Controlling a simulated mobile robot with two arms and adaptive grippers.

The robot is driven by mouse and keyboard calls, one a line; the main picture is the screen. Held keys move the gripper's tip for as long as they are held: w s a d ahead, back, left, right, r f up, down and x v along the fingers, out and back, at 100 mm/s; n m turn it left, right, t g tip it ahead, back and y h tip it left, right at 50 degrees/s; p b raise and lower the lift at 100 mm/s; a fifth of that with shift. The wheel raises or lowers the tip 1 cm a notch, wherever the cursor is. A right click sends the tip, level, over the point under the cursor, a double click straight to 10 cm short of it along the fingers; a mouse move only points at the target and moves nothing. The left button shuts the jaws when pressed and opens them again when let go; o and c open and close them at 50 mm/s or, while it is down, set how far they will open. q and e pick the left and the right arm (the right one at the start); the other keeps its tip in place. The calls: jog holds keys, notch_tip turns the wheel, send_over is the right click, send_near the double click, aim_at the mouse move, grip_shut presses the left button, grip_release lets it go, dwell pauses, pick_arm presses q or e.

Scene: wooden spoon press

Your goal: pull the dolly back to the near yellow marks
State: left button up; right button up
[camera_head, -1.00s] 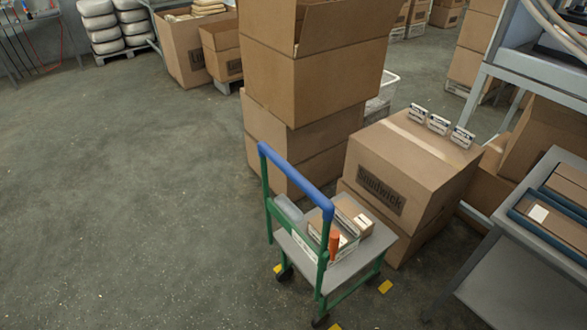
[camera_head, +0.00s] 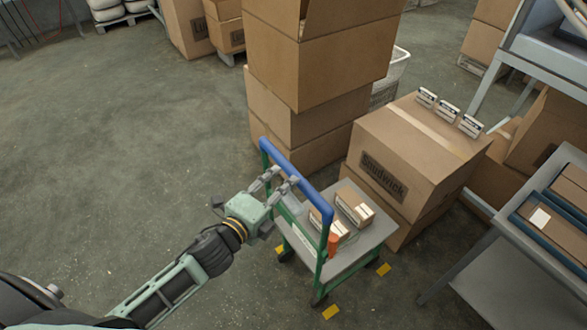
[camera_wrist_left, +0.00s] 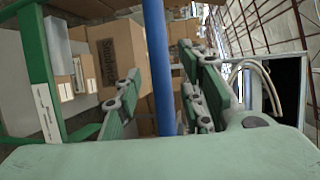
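The dolly has a blue handle bar (camera_head: 293,177), a green frame and a grey deck (camera_head: 366,238). Two small boxes (camera_head: 353,206) and an orange object (camera_head: 332,244) show at its deck. My left gripper (camera_head: 280,186) is at the middle of the handle bar. In the left wrist view, the bar (camera_wrist_left: 156,60) runs between the two spread fingers, with gaps on both sides. Yellow floor marks lie by the dolly's corners: one in front (camera_head: 330,312), one on the right (camera_head: 383,269) and one on the left (camera_head: 279,249). My right gripper is out of view.
Tall stacked cartons (camera_head: 320,60) stand just behind the dolly, and a large labelled carton (camera_head: 410,160) stands at its right rear. A grey table (camera_head: 480,275) is at the right. The floor (camera_head: 120,180) on the left and in front is open.

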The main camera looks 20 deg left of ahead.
aim_at(290, 176)
pick_arm(q)
jog(key=x, duration=0.6)
jog(key=shift+w+f+p, duration=0.1)
jog(key=shift+w+p, duration=0.25)
jog(key=shift+p, duration=0.05)
jog(key=shift+c, duration=0.5)
grip_shut()
